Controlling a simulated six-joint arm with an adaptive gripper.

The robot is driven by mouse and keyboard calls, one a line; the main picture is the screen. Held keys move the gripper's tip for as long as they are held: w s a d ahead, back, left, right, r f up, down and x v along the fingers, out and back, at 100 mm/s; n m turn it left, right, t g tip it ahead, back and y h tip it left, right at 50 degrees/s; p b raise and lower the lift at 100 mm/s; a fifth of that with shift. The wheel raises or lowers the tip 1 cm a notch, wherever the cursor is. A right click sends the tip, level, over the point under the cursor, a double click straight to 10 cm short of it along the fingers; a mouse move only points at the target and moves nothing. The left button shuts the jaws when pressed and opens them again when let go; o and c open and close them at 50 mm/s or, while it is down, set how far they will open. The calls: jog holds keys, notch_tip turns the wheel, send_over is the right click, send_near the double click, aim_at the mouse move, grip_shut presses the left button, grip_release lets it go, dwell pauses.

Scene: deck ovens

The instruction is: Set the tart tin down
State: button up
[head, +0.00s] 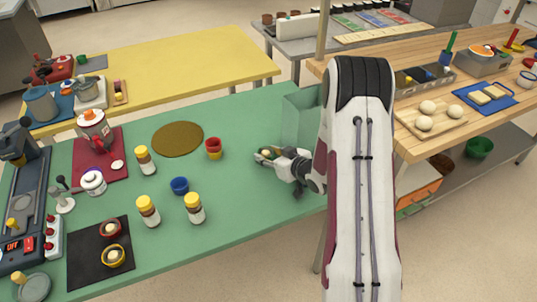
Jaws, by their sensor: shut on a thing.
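My gripper (272,160) reaches in from the right over the green table (245,215). It is shut on a small tart tin (265,153) with a pale filling, partly hidden by the fingers. I cannot tell whether the tin touches the table. Two similar tins, a red one (111,228) and a yellow one (113,256), sit on a black mat (85,262) at the front left.
Stacked red and yellow cups (214,148) stand left of my gripper, near a round brown mat (178,138). A green bin (300,118) stands close behind the gripper. A blue cup (180,186) and yellow-capped jars (194,208) stand farther left. The table front is clear.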

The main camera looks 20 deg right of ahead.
jog(key=shift+f, duration=0.1)
dwell(0.3)
jog(key=o, duration=1.2)
jog(key=shift+s+d+r, duration=0.15)
jog(key=shift+s+r, duration=0.2)
jog(key=shift+s, duration=0.05)
jog(key=v, duration=1.1)
jog(key=shift+r, duration=0.1)
